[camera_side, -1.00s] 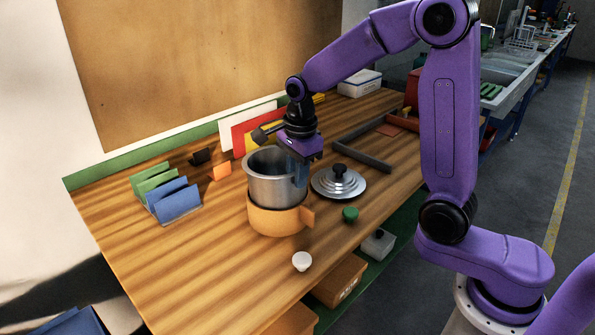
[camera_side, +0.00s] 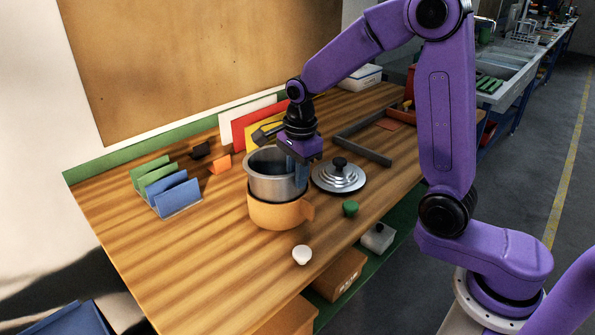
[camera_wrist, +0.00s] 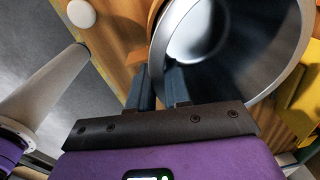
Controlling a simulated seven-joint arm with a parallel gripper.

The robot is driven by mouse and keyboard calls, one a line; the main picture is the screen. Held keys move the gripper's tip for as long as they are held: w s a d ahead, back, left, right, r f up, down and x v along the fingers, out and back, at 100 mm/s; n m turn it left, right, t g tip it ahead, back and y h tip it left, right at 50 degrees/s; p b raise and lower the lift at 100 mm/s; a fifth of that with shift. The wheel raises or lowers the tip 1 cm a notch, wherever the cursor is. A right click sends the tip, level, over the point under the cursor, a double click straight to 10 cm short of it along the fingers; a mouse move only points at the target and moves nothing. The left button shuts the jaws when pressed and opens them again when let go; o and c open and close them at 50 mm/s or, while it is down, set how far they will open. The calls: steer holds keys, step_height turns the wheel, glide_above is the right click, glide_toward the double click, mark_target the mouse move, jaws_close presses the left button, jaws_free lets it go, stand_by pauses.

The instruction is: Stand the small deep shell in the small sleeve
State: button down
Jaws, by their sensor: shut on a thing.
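The small deep shell is a shiny metal pot (camera_side: 268,184), upright, with its open mouth up. The small sleeve is an orange ring with a side handle (camera_side: 276,215), standing on the bench. The pot's lower end is hidden behind the sleeve's rim, and it looks to be inside the sleeve's mouth; I cannot tell whether it rests on the bottom. My gripper (camera_side: 300,174) points down and is shut on the pot's wall at its right side. In the wrist view the pot (camera_wrist: 262,62) fills the upper right, with my fingers (camera_wrist: 163,86) at its rim.
A stepped metal lid with a black knob (camera_side: 339,177) lies close to the right. A green knob (camera_side: 350,208) and a white knob (camera_side: 302,255) stand in front. A grey bar frame (camera_side: 365,152) lies behind the lid. Blue and green holders (camera_side: 172,190) stand left. The bench's front left is free.

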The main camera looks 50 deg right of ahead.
steer(key=shift+f, duration=0.55)
steer(key=c, duration=1)
jaws_free()
step_height(320, 180, up, 18)
steer(key=s, duration=0.1)
steer(key=shift+f, duration=0.25)
steer(key=shift+s+a, duration=0.1)
steer(key=shift+s, duration=0.05)
